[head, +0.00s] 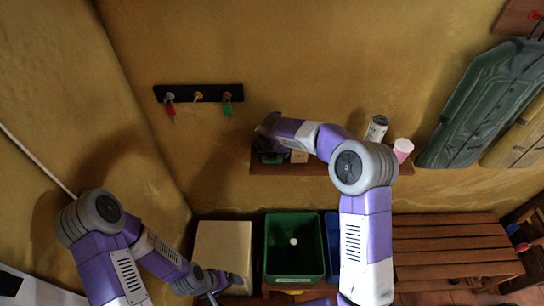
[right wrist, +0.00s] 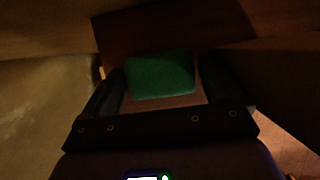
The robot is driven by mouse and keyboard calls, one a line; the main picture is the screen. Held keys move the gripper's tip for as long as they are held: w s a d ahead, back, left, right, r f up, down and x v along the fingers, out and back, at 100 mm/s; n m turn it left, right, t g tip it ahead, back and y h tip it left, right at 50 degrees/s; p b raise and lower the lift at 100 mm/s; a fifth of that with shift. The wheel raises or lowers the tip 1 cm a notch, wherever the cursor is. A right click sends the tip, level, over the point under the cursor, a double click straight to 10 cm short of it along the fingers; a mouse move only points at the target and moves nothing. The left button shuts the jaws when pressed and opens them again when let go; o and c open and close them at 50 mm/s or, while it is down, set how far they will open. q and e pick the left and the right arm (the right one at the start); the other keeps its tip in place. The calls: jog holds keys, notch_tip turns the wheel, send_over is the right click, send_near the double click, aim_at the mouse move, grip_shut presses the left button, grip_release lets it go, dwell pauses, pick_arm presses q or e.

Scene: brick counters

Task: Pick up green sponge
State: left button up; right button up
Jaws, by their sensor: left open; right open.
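The green sponge (right wrist: 160,76) lies on the dark wooden shelf in the right wrist view. My right gripper (right wrist: 163,74) is open, with one finger on each side of the sponge. I cannot tell whether the fingers touch it. In the head view the sponge (head: 272,159) shows as a small green patch at the left end of the shelf, partly hidden below my right gripper (head: 266,132). My left gripper (head: 226,286) is open and empty, low down over the front of a beige box.
The wall shelf (head: 325,169) also bears a small tan block (head: 299,156), a can (head: 376,129) and a pink cup (head: 403,149). A key rack (head: 199,93) hangs at left. Below stand the beige box (head: 222,245), a green bin (head: 294,221) and a slatted bench (head: 450,245).

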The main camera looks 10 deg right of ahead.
jog(key=c, duration=0.7)
jog(key=shift+r, duration=0.1)
notch_tip(320, 180, up, 18)
jog(key=p, duration=0.3)
